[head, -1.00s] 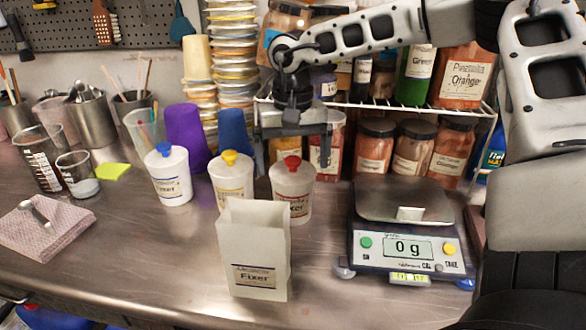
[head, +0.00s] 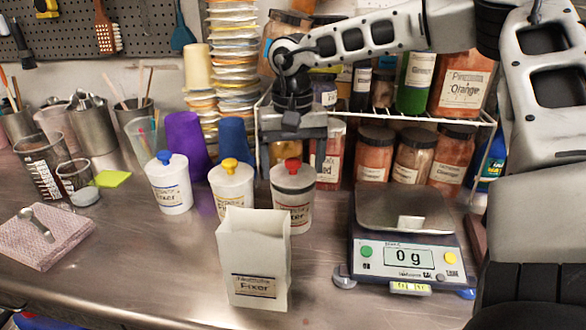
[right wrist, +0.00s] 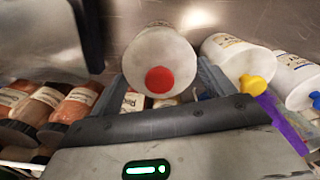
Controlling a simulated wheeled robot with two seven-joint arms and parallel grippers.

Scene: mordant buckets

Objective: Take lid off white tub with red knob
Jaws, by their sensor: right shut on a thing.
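The white tub with the red knob (head: 291,212) stands upright on the bench behind a white Fixer bag. Its red knob (head: 293,163) tops a pale lid (head: 292,178), and a darker band shows just below the lid. My right gripper (head: 293,155) points down over this tub. In the right wrist view the lid (right wrist: 160,50) and red knob (right wrist: 160,79) sit between the two fingers, which are shut on the lid. I cannot tell whether the lid is clear of the tub. My left gripper is out of view.
White tubs with a yellow knob (head: 232,188) and a blue knob (head: 168,185) stand to the left. The Fixer bag (head: 254,262) is in front. A scale (head: 405,245) reading 0 g is to the right. Jars on a wire rack (head: 400,118) stand behind.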

